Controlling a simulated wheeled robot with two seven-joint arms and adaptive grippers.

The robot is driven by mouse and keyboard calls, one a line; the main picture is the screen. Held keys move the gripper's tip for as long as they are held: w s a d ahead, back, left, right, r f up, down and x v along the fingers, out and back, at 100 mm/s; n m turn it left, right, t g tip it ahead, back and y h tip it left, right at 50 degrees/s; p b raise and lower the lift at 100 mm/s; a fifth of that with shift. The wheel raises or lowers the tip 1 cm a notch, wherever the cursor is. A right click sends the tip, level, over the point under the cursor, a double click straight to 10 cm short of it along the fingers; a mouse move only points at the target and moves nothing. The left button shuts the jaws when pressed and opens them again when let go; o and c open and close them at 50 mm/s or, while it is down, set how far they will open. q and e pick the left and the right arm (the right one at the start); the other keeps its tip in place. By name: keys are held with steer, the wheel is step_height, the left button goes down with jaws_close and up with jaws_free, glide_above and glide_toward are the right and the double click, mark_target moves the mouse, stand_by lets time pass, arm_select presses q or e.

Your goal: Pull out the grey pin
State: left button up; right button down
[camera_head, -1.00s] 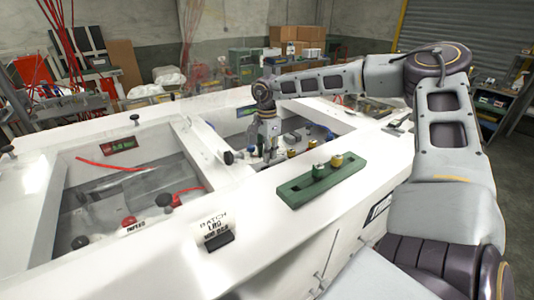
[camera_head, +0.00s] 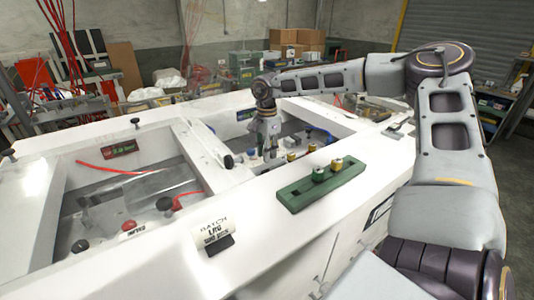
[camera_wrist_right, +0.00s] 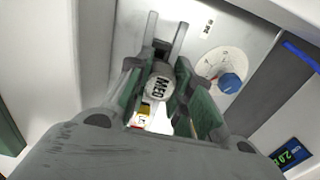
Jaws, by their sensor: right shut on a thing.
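My right gripper (camera_head: 268,151) reaches down into the far recess of the white machine. In the right wrist view the gripper (camera_wrist_right: 161,82) is shut on the grey pin (camera_wrist_right: 156,88), whose round head is marked "MED". The pin is between the two green-padded fingers. Its lower part is hidden, so I cannot tell how deep it sits. A pin with yellow and red (camera_wrist_right: 143,112) shows partly below it. In the head view the grey pin is hidden by the gripper. My left gripper is not in view.
A green rack (camera_head: 293,197) with two gold-topped pins lies on the white ledge. More gold-topped pins stand right of the gripper. A dial with a blue knob (camera_wrist_right: 230,82) is beside the fingers. The recess walls are close around the gripper.

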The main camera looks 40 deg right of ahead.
steer(key=shift+r, duration=0.8)
